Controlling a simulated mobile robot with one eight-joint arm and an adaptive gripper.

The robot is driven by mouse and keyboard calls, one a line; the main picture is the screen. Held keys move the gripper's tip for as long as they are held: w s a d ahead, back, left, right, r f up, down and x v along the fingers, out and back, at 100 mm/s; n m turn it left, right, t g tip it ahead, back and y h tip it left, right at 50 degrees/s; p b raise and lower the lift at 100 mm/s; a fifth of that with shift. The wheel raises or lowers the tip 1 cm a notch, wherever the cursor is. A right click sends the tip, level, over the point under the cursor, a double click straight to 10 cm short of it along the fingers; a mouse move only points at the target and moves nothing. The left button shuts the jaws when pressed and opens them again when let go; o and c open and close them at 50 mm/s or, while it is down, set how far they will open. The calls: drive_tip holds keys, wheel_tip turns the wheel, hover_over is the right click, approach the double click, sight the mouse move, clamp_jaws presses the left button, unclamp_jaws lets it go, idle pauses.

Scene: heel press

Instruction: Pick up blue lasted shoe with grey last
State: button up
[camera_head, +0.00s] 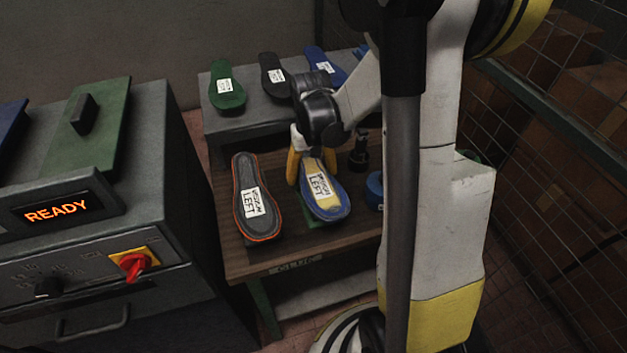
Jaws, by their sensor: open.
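The blue lasted shoe (333,211) sits sole up on the wooden table, with a pale yellowish sole and a white label reading LEFT. Its last is mostly hidden beneath it. My gripper (312,172) is open, with yellow fingers pointing down at the far end of this shoe, one finger on each side of it. I cannot tell whether the fingers touch it. The wooden table (236,262) bears the shoe, and something green shows under its near part.
A grey sole-up shoe with orange edging (257,200) lies close on the left. Green (227,92), dark (272,77) and blue (318,57) soles lie on the grey shelf behind. A dark upright item (359,152) and a blue round item (374,188) stand right. The press machine (190,225) reads READY.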

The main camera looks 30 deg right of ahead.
drive_tip(key=c, duration=1.5)
drive_tip(key=shift+r, duration=0.1)
